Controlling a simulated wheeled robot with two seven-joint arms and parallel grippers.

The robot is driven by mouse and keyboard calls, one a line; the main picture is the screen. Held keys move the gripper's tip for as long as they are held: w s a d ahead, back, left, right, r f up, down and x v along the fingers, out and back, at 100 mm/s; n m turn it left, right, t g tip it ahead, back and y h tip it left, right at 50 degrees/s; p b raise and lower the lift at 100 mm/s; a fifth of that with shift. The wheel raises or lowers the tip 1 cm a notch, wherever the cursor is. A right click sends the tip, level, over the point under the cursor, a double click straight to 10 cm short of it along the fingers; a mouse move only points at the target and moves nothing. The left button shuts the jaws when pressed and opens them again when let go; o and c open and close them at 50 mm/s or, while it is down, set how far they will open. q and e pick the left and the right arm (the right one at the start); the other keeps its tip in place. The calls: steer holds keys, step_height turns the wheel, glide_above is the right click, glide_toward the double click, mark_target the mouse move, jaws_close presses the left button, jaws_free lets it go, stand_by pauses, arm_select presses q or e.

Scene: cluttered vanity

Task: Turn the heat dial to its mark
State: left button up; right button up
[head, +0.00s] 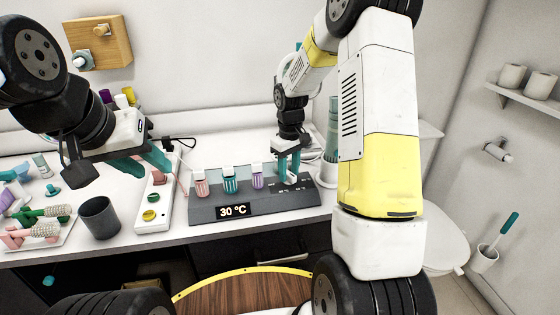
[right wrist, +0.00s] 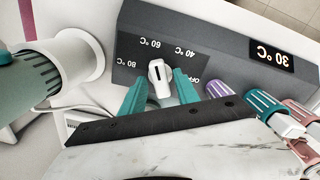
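The heat dial is a white knob with a dark line (right wrist: 160,78), on the grey control box (head: 225,210). In the right wrist view its line points up, roughly between the inverted 60 °C and 40 °C labels; OFF and 80 °C lie at the sides. The display (head: 233,210) reads 30 °C. My right gripper (head: 287,174) is over the dial end of the box. Its teal fingers (right wrist: 162,88) stand apart on either side of the knob; contact is unclear. My left gripper (head: 153,170) is open and empty above the counter at the left.
Pink, teal and purple striped knobs (head: 229,179) stand along the box left of my right gripper. A white power strip (head: 154,205), a dark cup (head: 99,217) and brushes (head: 40,230) lie to the left. A grey-green hair tool (right wrist: 35,73) in a white holder stands close beside the dial.

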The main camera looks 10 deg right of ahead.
mark_target(289, 173)
stand_by(0.3)
step_height(289, 173, up, 8)
steer(key=shift+f, duration=0.2)
steer(key=shift+r, duration=0.1)
steer(key=shift+s+r, duration=0.2)
steer(key=shift+r, duration=0.1)
steer(key=s+r+m+t, duration=0.3)
steer(key=s+r, duration=0.8)
steer(key=r, duration=0.1)
steer(key=s+a+r+m+t+y, duration=0.2)
steer(key=s+r+t, duration=0.1)
steer(key=s, duration=1)
steer(key=shift+s, duration=0.25)
